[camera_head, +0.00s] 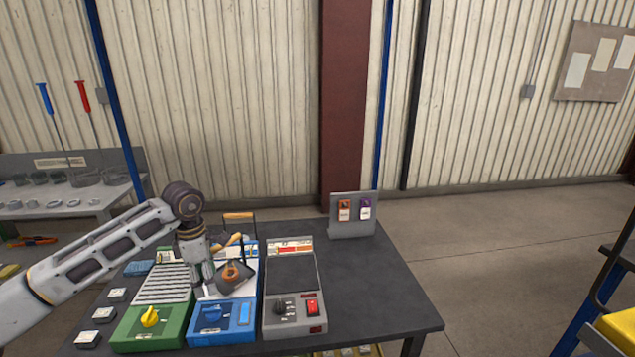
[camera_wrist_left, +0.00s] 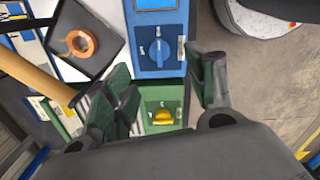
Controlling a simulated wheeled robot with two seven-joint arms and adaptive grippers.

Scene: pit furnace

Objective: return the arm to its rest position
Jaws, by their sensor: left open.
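My left arm (camera_head: 105,255) comes in from the left and reaches over the dark table (camera_head: 375,300). My left gripper (camera_head: 207,284) points down above the blue device (camera_head: 222,318). In the left wrist view, my left gripper (camera_wrist_left: 167,82) has its two fingers spread with nothing between them. The blue device (camera_wrist_left: 159,50) and the green device (camera_wrist_left: 163,112) with a yellow knob show beyond the gap. A dark square piece with a copper-coloured ring (camera_wrist_left: 75,43) lies beside the gripper, apart from the fingers. My right gripper is not in view.
A grey device (camera_head: 292,297) with a red switch stands right of the blue one. An upright grey stand (camera_head: 352,216) holds two small tags at the back. A side bench (camera_head: 62,203) is at the left. The table's right side is clear.

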